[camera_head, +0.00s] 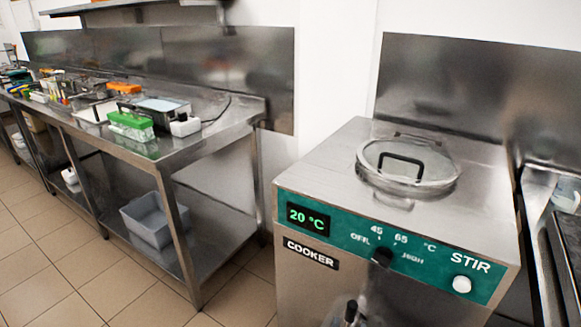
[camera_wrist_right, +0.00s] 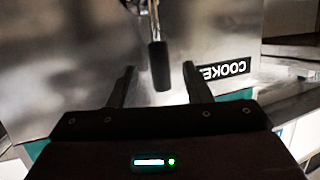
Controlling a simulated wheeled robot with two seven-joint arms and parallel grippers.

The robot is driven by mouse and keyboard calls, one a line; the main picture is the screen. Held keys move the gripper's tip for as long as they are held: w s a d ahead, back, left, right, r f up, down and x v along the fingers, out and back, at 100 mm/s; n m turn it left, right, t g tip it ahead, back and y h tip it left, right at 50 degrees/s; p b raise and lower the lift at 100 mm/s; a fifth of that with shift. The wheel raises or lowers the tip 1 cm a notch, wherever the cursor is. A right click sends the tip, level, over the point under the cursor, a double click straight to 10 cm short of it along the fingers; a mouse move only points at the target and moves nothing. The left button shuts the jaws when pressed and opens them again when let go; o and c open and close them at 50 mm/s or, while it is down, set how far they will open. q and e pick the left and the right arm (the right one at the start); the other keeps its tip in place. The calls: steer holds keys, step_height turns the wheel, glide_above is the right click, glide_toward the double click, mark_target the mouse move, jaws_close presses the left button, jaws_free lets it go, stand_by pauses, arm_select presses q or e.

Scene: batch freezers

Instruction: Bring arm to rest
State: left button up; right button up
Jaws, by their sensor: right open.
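My right gripper (camera_wrist_right: 158,68) shows in the right wrist view, with its two dark fingers apart. The black grip of a lever (camera_wrist_right: 160,65) appears between the fingertips in that picture, with gaps on both sides; I cannot tell how far in front of them it is. The lever also shows at the bottom of the head view (camera_head: 350,312), in front of the cooker (camera_head: 315,284). I cannot make out my right gripper clearly in the head view. My left gripper is not in view.
The cooker has a closed clear lid (camera_head: 408,165), a dark knob (camera_head: 383,257) and a white stir button (camera_head: 461,284). Its display reads 20 °C. A steel table (camera_head: 215,130) at left holds a green box (camera_head: 131,124) and several items. A grey bin (camera_head: 150,220) is below. Tiled floor is clear.

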steer(key=shift+s+d+f+g+y, duration=0.2)
steer(key=shift+s+f+g+y, duration=0.1)
steer(key=shift+g+y, duration=0.35)
steer(key=s+d+r+n+g+y, duration=0.1)
steer(key=s+d+r+n+g, duration=0.15)
steer(key=s+g, duration=0.4)
steer(key=s+d+r+n+g+y, duration=0.1)
steer(key=s+d+n+g+y, duration=0.15)
steer(key=s, duration=0.65)
step_height(320, 180, down, 29)
steer(key=s+g+p, duration=0.2)
steer(key=s+p, duration=0.1)
steer(key=s+d+f+n+p, duration=0.1)
steer(key=s+d+f, duration=0.2)
steer(key=s+f, duration=1.2)
steer(key=s+g, duration=0.1)
steer(key=s, duration=0.2)
steer(key=shift+s+d+h, duration=0.15)
steer(key=shift+s+h, duration=0.2)
steer(key=shift+h, duration=0.05)
